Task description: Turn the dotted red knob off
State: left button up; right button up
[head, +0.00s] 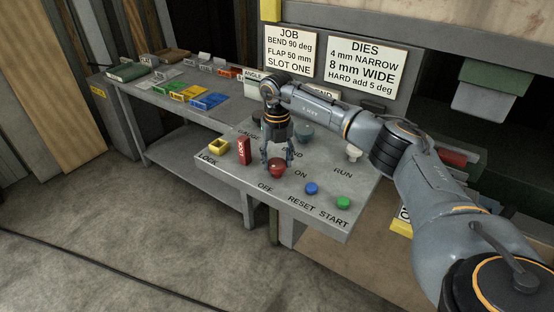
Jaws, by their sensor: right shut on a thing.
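The red knob (277,170) sits on the slanted grey control panel (320,218), with OFF lettered below it and ON to its right. My right gripper (277,163) points down over the red knob, its fingers closed about the knob. The fingers partly cover the knob, so its dot and which way it points cannot be made out. My left gripper is not in view.
Around the knob are a blue RESET button (311,188), a green START button (343,202), a red lock block (244,150), a yellow square holder (219,146) and a pale RUN knob (353,153).

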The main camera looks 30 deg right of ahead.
aim_at(277, 162)
dwell(0.4)
jog(key=o, duration=1.2)
jog(key=shift+r, duration=0.2)
notch_tip(277, 162, up, 12)
jog(key=shift+f, duration=0.15)
